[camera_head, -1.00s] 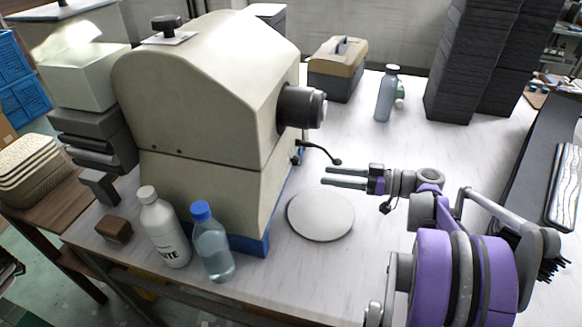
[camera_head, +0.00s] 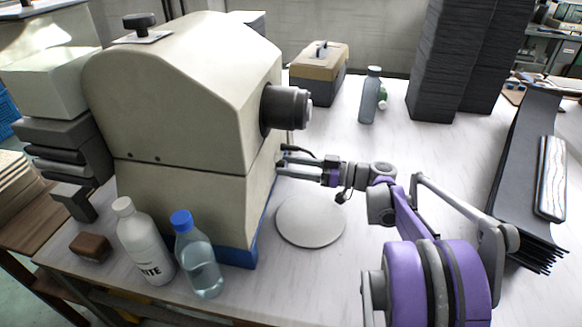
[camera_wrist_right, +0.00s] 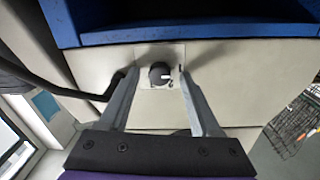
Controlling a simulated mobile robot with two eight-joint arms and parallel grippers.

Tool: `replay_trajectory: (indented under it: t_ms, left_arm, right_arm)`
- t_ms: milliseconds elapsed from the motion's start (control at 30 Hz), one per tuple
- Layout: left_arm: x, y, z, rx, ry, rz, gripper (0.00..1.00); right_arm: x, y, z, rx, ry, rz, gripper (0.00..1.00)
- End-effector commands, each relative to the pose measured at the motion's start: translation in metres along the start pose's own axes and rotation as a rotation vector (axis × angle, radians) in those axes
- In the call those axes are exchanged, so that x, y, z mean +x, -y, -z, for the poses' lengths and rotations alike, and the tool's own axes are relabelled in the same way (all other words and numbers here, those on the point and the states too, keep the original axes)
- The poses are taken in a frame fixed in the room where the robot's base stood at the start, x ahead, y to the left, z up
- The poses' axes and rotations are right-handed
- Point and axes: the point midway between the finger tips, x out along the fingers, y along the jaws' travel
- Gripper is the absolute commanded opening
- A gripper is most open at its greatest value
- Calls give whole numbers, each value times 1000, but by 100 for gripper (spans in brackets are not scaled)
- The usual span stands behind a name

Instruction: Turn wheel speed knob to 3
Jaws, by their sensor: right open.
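The speed knob (camera_wrist_right: 160,75) shows in the right wrist view as a small black round knob with a white mark, on a light plate (camera_wrist_right: 146,50) on the machine's cream face. My right gripper (camera_wrist_right: 158,84) is open, with one finger on each side of the knob in that view. I cannot tell whether the fingers touch the knob or its plate. In the head view my right gripper (camera_head: 284,165) is at the lower right side of the cream machine (camera_head: 180,100), and the knob is hidden there. My left gripper is not in view.
A black cylinder (camera_head: 288,108) sticks out above my gripper. A grey disc (camera_head: 310,221) lies on the table below it. A white bottle (camera_head: 144,243) and a blue-capped bottle (camera_head: 200,260) stand in front of the machine. A toolbox (camera_head: 318,72) stands behind.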

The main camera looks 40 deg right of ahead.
Motion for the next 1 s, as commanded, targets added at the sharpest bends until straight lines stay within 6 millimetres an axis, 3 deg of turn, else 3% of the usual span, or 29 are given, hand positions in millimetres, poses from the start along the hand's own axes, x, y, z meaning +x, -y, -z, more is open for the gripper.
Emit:
replay_trajectory:
  t_ms: [200,567,1000]
  left_arm:
    - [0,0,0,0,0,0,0]
    - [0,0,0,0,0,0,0]
    - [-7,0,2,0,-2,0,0]
  right_arm:
    - [0,0,0,0,0,0,64]
    - [0,0,0,0,0,0,0]
    - [0,0,1,46,2,0,0]
